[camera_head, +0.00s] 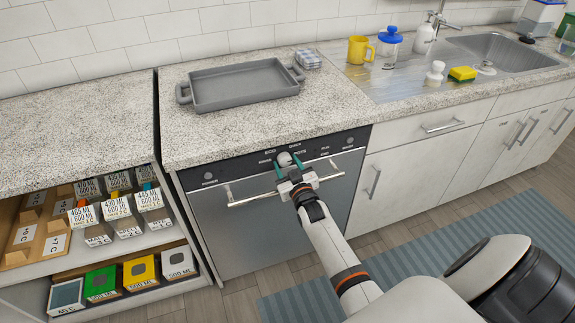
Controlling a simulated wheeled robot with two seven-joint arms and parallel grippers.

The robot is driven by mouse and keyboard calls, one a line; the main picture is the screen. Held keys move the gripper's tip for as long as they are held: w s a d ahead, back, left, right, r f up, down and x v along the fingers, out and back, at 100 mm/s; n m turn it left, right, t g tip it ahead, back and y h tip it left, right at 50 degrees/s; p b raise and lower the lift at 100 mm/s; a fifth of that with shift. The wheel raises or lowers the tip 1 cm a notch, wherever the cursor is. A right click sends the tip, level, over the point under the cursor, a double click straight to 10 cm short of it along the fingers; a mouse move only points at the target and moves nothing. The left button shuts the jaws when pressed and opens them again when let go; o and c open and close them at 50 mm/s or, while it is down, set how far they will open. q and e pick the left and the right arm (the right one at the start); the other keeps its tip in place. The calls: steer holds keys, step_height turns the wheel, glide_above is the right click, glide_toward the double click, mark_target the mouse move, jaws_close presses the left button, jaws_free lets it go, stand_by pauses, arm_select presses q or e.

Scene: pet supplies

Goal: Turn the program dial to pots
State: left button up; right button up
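The dishwasher (265,225) is a steel-fronted machine under the counter with a dark control panel (235,171) along its top. A round pale program dial (285,158) sits mid-panel, with small labels around it; ECO is above it and POTS (300,153) to its right. My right gripper (288,165) reaches up to the panel, its two teal fingertips apart on either side of the dial. Whether they press on the dial cannot be told. The dial's pointer direction is too small to read. My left gripper is not in view.
A bar handle (240,200) crosses the dishwasher door just below the panel, close to my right gripper. A grey tray (243,85) stands on the counter above. An open shelf (40,262) with labelled boxes is left; a sink (495,52) is right.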

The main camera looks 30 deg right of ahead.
steer(key=shift+o, duration=0.8)
steer(key=v, duration=1.2)
